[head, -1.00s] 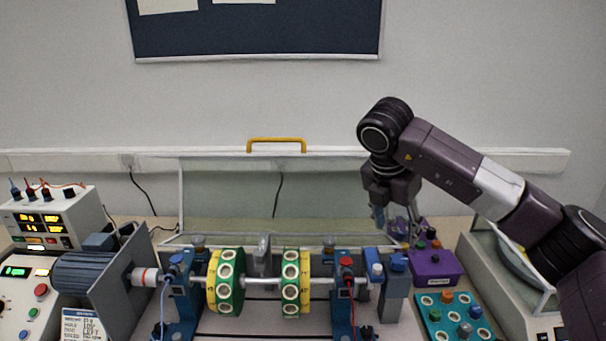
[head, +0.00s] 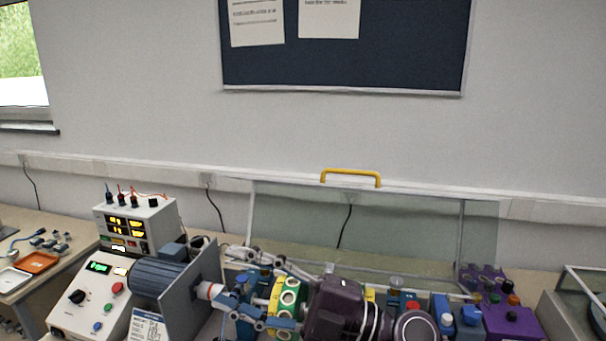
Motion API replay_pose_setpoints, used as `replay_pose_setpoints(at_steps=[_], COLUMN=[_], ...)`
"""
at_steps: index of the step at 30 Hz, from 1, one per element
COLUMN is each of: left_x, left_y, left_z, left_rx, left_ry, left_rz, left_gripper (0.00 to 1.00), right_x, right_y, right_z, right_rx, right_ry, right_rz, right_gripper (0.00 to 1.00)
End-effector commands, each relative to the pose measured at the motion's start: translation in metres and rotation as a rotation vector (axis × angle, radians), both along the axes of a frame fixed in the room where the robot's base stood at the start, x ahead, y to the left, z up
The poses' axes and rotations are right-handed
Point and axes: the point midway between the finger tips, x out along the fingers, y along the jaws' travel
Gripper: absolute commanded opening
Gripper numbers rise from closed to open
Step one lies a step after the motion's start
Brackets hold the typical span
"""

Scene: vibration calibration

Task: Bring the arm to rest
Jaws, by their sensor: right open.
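My right gripper (head: 236,279) is at the bottom centre of the head view, pointing left, with its jaws spread open. Its dark purple wrist (head: 340,310) covers much of the rotor rig. One finger reaches across above the green and yellow disc (head: 285,295), the other passes below. The fingertips are near the blue bearing stand and the motor's shaft end. I cannot tell whether they touch anything. No held object shows between the fingers. My left gripper is not in view.
The grey motor (head: 160,278) and its upright plate (head: 205,285) stand left of the fingertips. A control box (head: 90,295) and a display unit (head: 135,228) stand further left. A clear cover with a yellow handle (head: 350,177) rises behind. A purple box (head: 510,322) is at right.

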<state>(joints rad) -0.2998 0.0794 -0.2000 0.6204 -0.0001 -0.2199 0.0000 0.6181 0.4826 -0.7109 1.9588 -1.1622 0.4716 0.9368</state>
Motion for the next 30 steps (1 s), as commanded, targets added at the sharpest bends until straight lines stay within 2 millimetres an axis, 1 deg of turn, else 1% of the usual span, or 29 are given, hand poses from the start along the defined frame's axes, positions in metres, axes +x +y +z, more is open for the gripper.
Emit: replay_pose_setpoints(at_steps=[1, 2, 3, 4, 5, 6, 8, 9, 11, 12, 14, 15, 16, 17, 18, 20, 21, 23, 24, 26, 27, 29, 30], left_x=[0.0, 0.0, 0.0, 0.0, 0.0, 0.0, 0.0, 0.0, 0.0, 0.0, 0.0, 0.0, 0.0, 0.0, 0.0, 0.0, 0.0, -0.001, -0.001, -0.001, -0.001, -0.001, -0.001], left_y=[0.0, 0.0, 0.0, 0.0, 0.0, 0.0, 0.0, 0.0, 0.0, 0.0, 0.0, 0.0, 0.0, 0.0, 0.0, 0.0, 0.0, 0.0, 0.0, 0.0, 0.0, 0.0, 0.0], left_z=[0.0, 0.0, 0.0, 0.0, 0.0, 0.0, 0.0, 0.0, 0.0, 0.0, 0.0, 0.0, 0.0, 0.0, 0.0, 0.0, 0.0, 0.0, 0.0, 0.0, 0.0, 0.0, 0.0], left_rx=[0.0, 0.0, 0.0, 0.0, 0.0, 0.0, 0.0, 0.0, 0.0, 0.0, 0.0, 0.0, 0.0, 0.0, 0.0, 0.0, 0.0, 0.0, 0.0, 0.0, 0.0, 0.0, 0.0], left_ry=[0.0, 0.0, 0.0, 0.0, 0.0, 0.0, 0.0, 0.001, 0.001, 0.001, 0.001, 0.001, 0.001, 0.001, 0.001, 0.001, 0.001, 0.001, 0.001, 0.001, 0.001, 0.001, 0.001], left_rz=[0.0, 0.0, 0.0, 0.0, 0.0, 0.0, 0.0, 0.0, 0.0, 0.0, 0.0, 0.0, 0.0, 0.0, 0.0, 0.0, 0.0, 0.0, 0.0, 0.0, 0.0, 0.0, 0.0], left_gripper=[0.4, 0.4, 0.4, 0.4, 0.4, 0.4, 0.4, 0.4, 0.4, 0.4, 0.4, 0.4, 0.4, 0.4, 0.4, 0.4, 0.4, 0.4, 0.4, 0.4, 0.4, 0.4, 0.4], right_x=[0.006, 0.011, 0.02, 0.028, 0.035, 0.046, 0.061, 0.07, 0.081, 0.086, 0.089, 0.088, 0.085, 0.081, 0.073, 0.056, 0.042, 0.016, -0.003, -0.032, -0.052, -0.081, -0.099], right_y=[-0.01, -0.018, -0.031, -0.042, -0.054, -0.072, -0.1, -0.119, -0.149, -0.168, -0.196, -0.213, -0.225, -0.236, -0.249, -0.266, -0.275, -0.286, -0.292, -0.297, -0.3, -0.302, -0.303], right_z=[0.012, 0.019, 0.026, 0.029, 0.03, 0.028, 0.019, 0.008, -0.015, -0.033, -0.067, -0.093, -0.112, -0.133, -0.159, -0.198, -0.225, -0.261, -0.284, -0.313, -0.33, -0.35, -0.361], right_rx=[0.107, 0.169, 0.247, 0.3, 0.351, 0.411, 0.489, 0.532, 0.581, 0.604, 0.624, 0.625, 0.623, 0.614, 0.598, 0.562, 0.53, 0.474, 0.43, 0.361, 0.315, 0.246, 0.204], right_ry=[0.042, 0.068, 0.103, 0.134, 0.167, 0.216, 0.295, 0.354, 0.449, 0.517, 0.626, 0.702, 0.761, 0.821, 0.897, 1.015, 1.093, 1.212, 1.29, 1.399, 1.466, 1.559, 1.614], right_rz=[-0.057, -0.098, -0.159, -0.207, -0.258, -0.33, -0.441, -0.52, -0.638, -0.718, -0.839, -0.917, -0.973, -1.027, -1.095, -1.19, -1.247, -1.322, -1.365, -1.418, -1.445, -1.475, -1.49], right_gripper=[0.5, 0.5, 0.5, 0.5, 0.5, 0.5, 0.5, 0.5, 0.5, 0.5, 0.5, 0.5, 0.5, 0.5, 0.5, 0.5, 0.5, 0.5, 0.5, 0.5, 0.5, 0.5, 0.5])
